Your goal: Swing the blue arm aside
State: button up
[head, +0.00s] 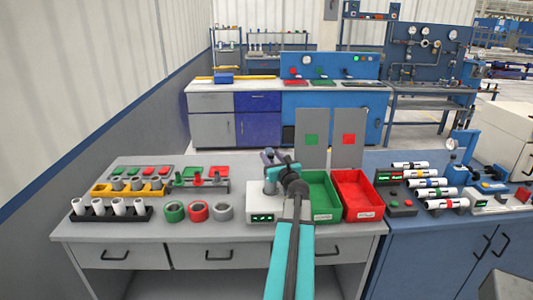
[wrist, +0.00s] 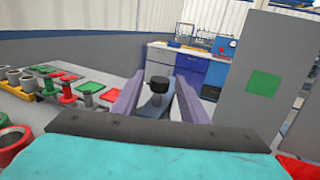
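The blue arm (wrist: 155,107) shows in the wrist view as a grey-blue bar with a black knob (wrist: 157,86) on its end. My gripper (wrist: 158,85) has its two lavender fingers apart, one on each side of the knob and bar. A gap shows on either side, and I see no firm contact. In the head view, my gripper (head: 271,157) is over the white station (head: 262,217) with the green display, beside its grey cylinder. My own arm and wrist hide much of the blue arm there.
Green (head: 319,196) and red (head: 357,195) bins stand right of the station, with upright grey panels behind them. Rings and racks of pipes (head: 111,209) fill the left bench. A blue bench with several white pipes (head: 427,182) is at the right.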

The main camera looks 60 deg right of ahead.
jog(key=shift+p+x, duration=0.35)
jog(key=shift+x, duration=1.65)
